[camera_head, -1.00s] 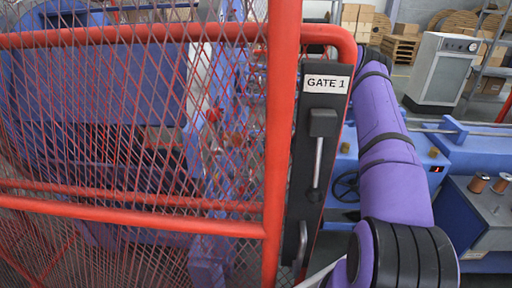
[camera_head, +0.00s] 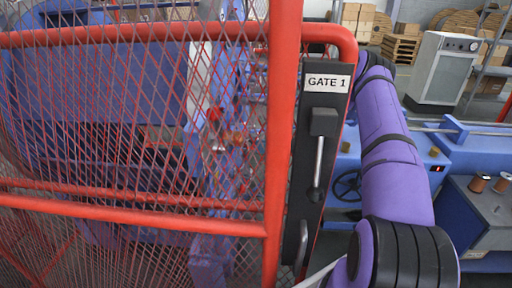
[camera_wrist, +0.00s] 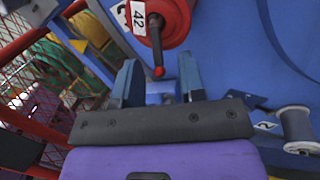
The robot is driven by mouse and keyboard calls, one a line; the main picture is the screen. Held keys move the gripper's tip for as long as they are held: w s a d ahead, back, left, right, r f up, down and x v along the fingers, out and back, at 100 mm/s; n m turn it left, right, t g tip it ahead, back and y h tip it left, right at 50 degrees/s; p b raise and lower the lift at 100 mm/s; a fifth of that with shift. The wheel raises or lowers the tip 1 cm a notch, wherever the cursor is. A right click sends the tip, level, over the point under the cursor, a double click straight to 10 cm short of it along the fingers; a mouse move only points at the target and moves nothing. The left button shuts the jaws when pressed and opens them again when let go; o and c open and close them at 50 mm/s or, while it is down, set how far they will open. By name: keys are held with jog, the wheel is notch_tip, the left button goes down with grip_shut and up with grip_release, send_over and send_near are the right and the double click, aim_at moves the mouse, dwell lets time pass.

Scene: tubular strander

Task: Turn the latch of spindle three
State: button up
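In the wrist view a red round hub (camera_wrist: 172,20) with a white label reading about "42" sits at the top on a blue panel. A dark lever with a red-tipped end (camera_wrist: 158,70) hangs down from it. I cannot tell whether this is the latch of spindle three. My gripper (camera_wrist: 160,82) is open, with one blue finger on each side. The lever tip shows between the fingers; contact cannot be told. In the head view my gripper is hidden beyond my purple arm, and no spindle latch is clearly visible.
A red mesh gate (camera_head: 140,160) with a GATE 1 plate (camera_head: 327,84) and handle (camera_head: 318,165) stands left of my arm. A red mesh frame (camera_wrist: 35,45) is at the left in the wrist view. A grey spool (camera_wrist: 296,125) lies right, beside a label.

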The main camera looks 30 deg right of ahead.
jog(key=v, duration=0.9)
jog(key=shift+d, duration=0.15)
jog(key=shift+r, duration=0.1)
